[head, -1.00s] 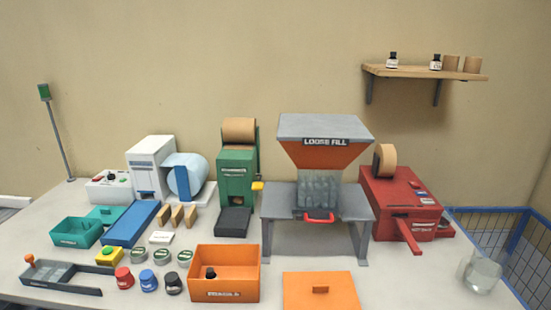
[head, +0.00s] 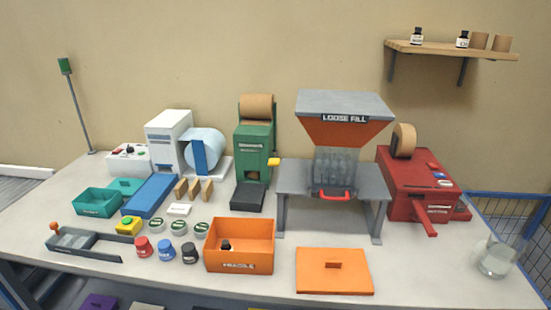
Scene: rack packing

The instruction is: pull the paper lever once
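The green paper machine (head: 254,150) stands at the back middle of the table, with a brown paper roll (head: 256,107) on top. A yellow lever handle (head: 273,162) sticks out from its right side. A dark tray (head: 248,197) lies at its front. Neither of my grippers shows in the head view.
The loose fill hopper (head: 344,120) on a grey stand is right of the green machine. A red tape machine (head: 414,184) is further right. An orange box (head: 240,258) holding a small dark bottle, an orange lid (head: 333,272) and a glass jar (head: 496,260) are in front.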

